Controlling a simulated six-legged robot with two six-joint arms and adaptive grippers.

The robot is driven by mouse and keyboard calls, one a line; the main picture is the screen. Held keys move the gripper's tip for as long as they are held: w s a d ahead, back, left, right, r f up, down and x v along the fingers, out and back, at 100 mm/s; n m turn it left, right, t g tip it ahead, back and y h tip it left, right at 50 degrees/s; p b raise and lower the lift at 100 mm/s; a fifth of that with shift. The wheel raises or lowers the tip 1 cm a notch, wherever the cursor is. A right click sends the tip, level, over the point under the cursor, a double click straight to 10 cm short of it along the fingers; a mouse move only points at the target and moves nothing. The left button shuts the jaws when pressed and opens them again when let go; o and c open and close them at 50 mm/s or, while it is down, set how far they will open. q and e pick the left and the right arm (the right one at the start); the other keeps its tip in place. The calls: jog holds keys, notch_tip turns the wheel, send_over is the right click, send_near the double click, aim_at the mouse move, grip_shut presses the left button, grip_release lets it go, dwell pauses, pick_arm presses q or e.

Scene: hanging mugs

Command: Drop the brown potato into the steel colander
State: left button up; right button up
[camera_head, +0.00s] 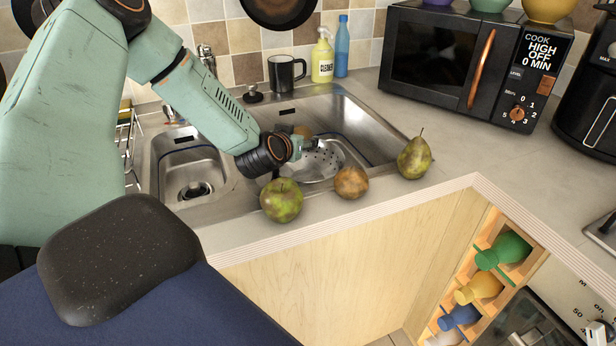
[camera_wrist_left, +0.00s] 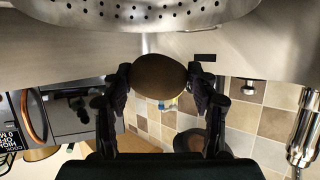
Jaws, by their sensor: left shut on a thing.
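The brown potato (camera_wrist_left: 158,76) is between the two fingers of my left gripper (camera_head: 304,144), which is shut on it. In the head view only a small brown part of it (camera_head: 302,131) shows behind the gripper. The steel colander (camera_head: 322,163) sits in the right basin of the sink, and its perforated wall (camera_wrist_left: 150,16) shows at the top of the left wrist view. My left gripper is above the colander near its back left part in the picture, and the potato looks apart from it. My right gripper is not in view.
A green apple (camera_head: 282,200), a round brown fruit or vegetable (camera_head: 351,182) and a pear (camera_head: 415,158) stand along the counter's front edge. A black mug (camera_head: 286,73), a cleaner bottle (camera_head: 322,58) and a blue bottle (camera_head: 341,48) stand behind the sink. A microwave (camera_head: 440,55) is at right.

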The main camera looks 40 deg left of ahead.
pick_arm(q)
jog(key=o, duration=0.8)
jog(key=shift+s, duration=0.1)
jog(key=o, duration=0.4)
jog(key=shift+a, duration=0.2)
jog(key=shift+c, duration=0.2)
jog(key=shift+o, duration=0.8)
jog(key=shift+d, duration=0.2)
jog(key=shift+a, duration=0.1)
jog(key=shift+r, duration=5.05)
